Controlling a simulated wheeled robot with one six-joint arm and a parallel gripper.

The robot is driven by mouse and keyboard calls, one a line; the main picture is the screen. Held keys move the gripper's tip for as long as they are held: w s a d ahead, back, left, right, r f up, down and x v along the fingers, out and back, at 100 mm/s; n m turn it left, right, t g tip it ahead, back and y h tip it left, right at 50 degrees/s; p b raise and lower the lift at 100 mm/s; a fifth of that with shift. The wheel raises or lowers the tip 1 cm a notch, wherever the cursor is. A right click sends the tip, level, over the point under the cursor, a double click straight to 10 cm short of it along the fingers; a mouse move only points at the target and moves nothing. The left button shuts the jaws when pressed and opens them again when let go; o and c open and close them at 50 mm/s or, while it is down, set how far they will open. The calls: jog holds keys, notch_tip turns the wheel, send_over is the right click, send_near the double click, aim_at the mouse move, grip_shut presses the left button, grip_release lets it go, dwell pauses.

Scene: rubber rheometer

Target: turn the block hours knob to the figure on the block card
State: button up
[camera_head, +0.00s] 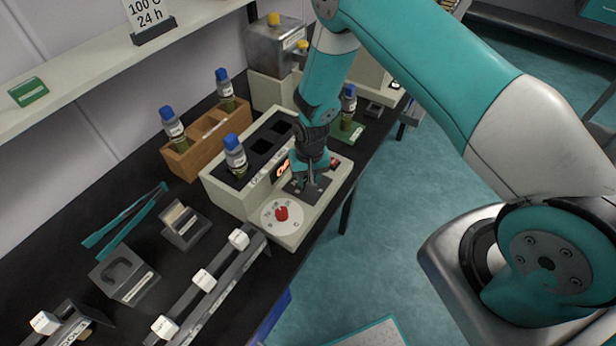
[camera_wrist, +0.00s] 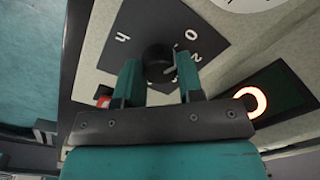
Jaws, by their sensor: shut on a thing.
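The block card (camera_head: 150,18) stands on the shelf at the upper left and reads "100 C 24 h". The block heater (camera_head: 225,192) is a pale box on the dark bench. Its black hours knob (camera_wrist: 158,60) sits on a dark diamond-shaped plate (camera_wrist: 132,27) marked "h", "0" and "2"; other figures are hidden by my fingers. My gripper (camera_head: 311,184) is over the front of the heater. In the wrist view, its two teal fingers (camera_wrist: 159,78) are shut on the knob, one on each side. The knob's pointer direction is not clear.
A red knob (camera_head: 281,213) on a white dial is left of the plate. An orange display (camera_head: 283,167) glows behind my gripper. A blue-capped bottle (camera_head: 235,155) stands in the heater; a wooden rack (camera_head: 181,163) and a sliding rail (camera_head: 215,290) are nearby.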

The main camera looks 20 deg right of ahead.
jog(key=m+b, duration=0.3)
jog(key=m, duration=0.1)
jog(key=shift+f+m, duration=0.15)
jog(key=shift+m, duration=0.25)
jog(key=shift+m+b, duration=1.1)
jog(key=shift+m, duration=1)
jog(key=o, duration=0.9)
jog(key=shift+r, duration=0.2)
jog(key=r+b, duration=0.1)
jog(key=r, duration=0.4)
jog(key=r+b, duration=0.1)
jog(key=r, duration=0.5)
jog(key=r+b, duration=0.1)
jog(key=r, duration=0.5)
jog(key=shift+s+d+r, duration=0.2)
jog(key=shift+s+d, duration=0.05)
jog(key=shift+s, duration=0.1)
